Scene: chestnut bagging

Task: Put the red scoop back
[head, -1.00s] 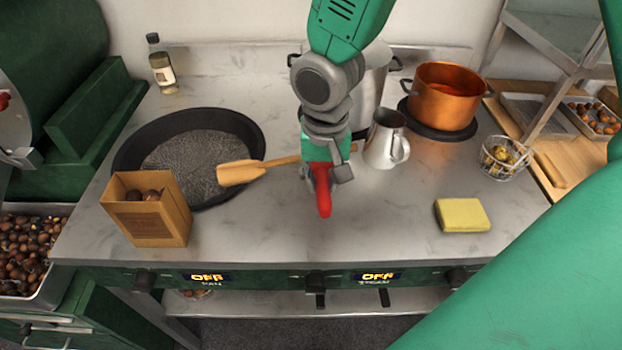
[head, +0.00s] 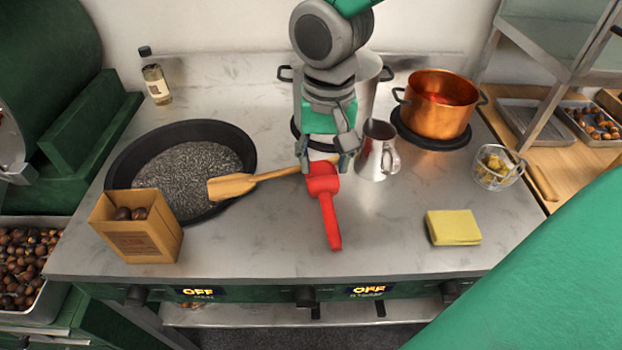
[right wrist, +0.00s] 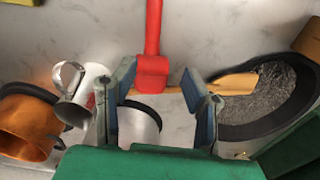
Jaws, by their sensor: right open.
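The red scoop (head: 326,200) lies on the steel counter, its bowl toward the back and its handle pointing to the front edge. My right gripper (head: 322,168) is open at the bowl end of the scoop. In the right wrist view, the scoop (right wrist: 153,68) shows between and beyond the spread fingertips (right wrist: 160,78), with no finger closed on it. Whether a finger touches the bowl cannot be told. My left gripper is not in view.
A wooden spatula (head: 232,187) reaches from the black pan (head: 120,150) behind the scoop. A metal jug (head: 375,155) stands close right of the gripper. A copper pot (head: 440,105), yellow sponge (head: 453,227) and paper bag (head: 140,235) stand around.

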